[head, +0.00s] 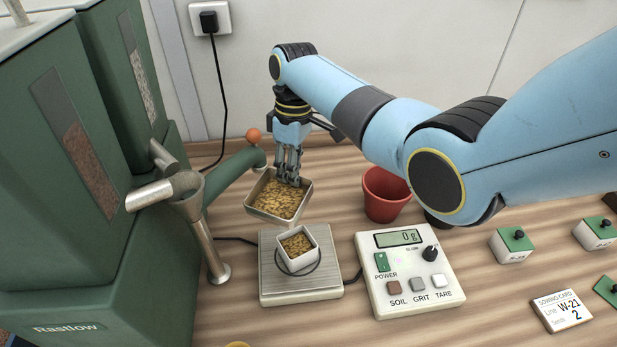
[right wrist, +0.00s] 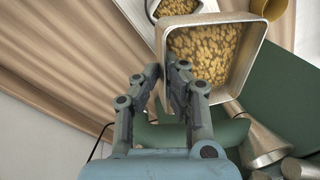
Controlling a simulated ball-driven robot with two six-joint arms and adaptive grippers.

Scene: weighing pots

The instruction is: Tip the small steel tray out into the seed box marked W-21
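Seed boxes with green lids stand at the right, one nearer (head: 512,245) and one farther (head: 597,233). Their labels are too small to read for sure. My left gripper is not in view.
A white square pot (head: 300,266) with seed stands on the scale (head: 330,288). The scale readout (head: 410,265) shows 0 g. A card (head: 561,310) reads W-21, 2. A red pot (head: 386,205) stands behind. A green seed machine (head: 70,200) fills the left.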

